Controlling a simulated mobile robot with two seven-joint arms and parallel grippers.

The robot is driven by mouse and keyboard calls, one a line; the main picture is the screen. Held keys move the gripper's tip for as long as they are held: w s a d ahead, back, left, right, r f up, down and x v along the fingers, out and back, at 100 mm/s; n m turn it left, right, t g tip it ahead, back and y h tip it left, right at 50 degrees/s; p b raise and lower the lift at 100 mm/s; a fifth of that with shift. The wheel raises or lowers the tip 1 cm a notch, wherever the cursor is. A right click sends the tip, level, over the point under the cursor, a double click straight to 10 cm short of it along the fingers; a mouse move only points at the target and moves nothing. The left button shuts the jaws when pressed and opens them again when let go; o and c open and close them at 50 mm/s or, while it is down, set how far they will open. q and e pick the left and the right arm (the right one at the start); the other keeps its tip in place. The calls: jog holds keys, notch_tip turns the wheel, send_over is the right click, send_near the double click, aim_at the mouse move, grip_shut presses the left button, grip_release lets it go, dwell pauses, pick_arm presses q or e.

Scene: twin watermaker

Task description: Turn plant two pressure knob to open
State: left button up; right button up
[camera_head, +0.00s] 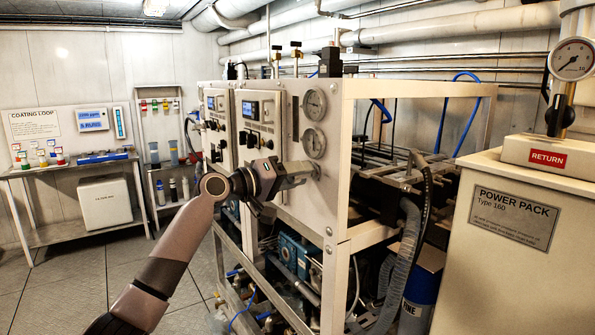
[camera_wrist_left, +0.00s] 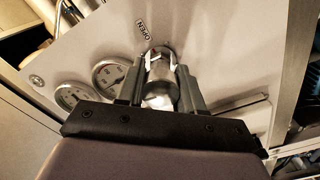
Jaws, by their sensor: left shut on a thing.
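My left gripper (camera_head: 302,173) reaches in from the left to the right-hand end of the watermaker's front panel. In the left wrist view its two fingers (camera_wrist_left: 160,82) are shut around a silvery cylindrical pressure knob (camera_wrist_left: 160,66), one finger on each side. The knob carries a white marking. An OPEN label (camera_wrist_left: 141,29) is on the panel just above the knob. In the head view the knob is mostly hidden by the gripper. Two round gauges (camera_head: 314,104) sit above it on the same panel; they also show in the left wrist view (camera_wrist_left: 110,76). My right gripper is not in view.
A second panel section with a blue display (camera_head: 250,109) lies to the left. The metal frame (camera_head: 343,150) and pipes are at the right. A power pack cabinet (camera_head: 512,260) stands at front right. A shelf (camera_head: 75,165) stands at far left, with open floor before it.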

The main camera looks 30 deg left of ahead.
pick_arm(q)
jog(key=n, duration=0.7)
jog(key=shift+a, duration=0.1)
jog(key=n, duration=0.6)
jog(key=shift+n, duration=0.4)
jog(key=n, duration=0.7)
jog(key=shift+f, duration=0.1)
jog(key=n, duration=0.6)
jog(key=shift+d+n, duration=0.2)
jog(key=shift+n, duration=0.2)
jog(key=shift+f, duration=0.1)
jog(key=o, duration=1)
jog(key=shift+o, duration=0.2)
jog(key=shift+s, duration=0.1)
jog(key=b+v, duration=0.1)
jog(key=v, duration=0.6)
